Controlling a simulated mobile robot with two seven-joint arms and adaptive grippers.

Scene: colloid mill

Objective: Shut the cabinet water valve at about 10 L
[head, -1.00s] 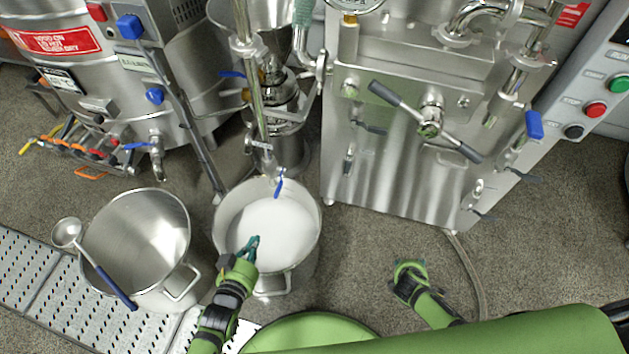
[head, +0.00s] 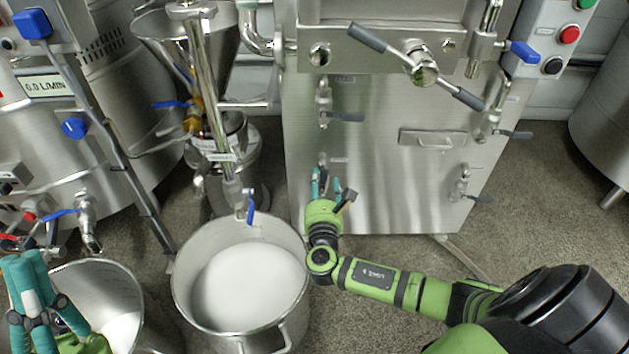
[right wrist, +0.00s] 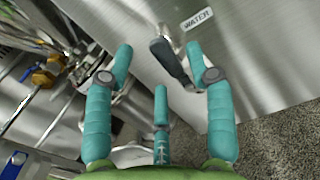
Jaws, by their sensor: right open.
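The cabinet (head: 400,180) stands at centre right in the head view. Its water valve handle (right wrist: 168,58), dark grey, shows beside a "WATER" label (right wrist: 198,18) in the right wrist view. My right gripper (head: 327,183) is open at the cabinet's lower left. In the right wrist view its spread teal fingers (right wrist: 162,75) are on both sides of the handle, and I cannot tell whether they touch it. In the head view the gripper partly hides the valve.
A pot of white contents (head: 250,280) stands under the mill outlet with a blue handle (head: 251,207). A display (head: 45,85) reads 0.0 L/MIN. Other cabinet valves (head: 345,116) and a crossbar handle (head: 425,70) are above the right gripper.

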